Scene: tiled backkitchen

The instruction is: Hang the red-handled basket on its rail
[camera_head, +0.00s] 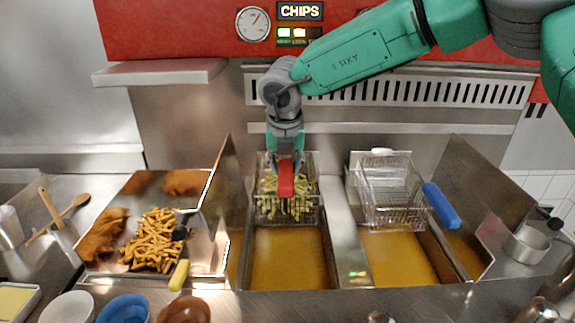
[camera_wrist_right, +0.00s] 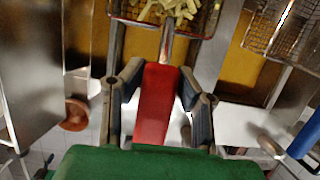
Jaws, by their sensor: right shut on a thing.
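The red-handled basket (camera_head: 288,208) holds pale chips and is at the back of the left fryer vat, above the oil. Its red handle (camera_head: 286,180) points toward me. My right gripper (camera_head: 286,165) is shut on this handle, coming down from above. In the right wrist view, the red handle (camera_wrist_right: 156,105) lies between the two fingers, and the basket (camera_wrist_right: 180,22) is at the top. The rail (camera_head: 380,128) runs along the back wall behind the basket. I cannot tell whether the basket touches it. My left gripper is not in view.
A blue-handled empty basket (camera_head: 388,190) is at the back of the right vat (camera_head: 400,258). Left is a tray with cooked chips (camera_head: 155,238) and a yellow-handled scoop (camera_head: 179,274). Bowls (camera_head: 123,308) stand at the front left. Upright metal panels flank the vats.

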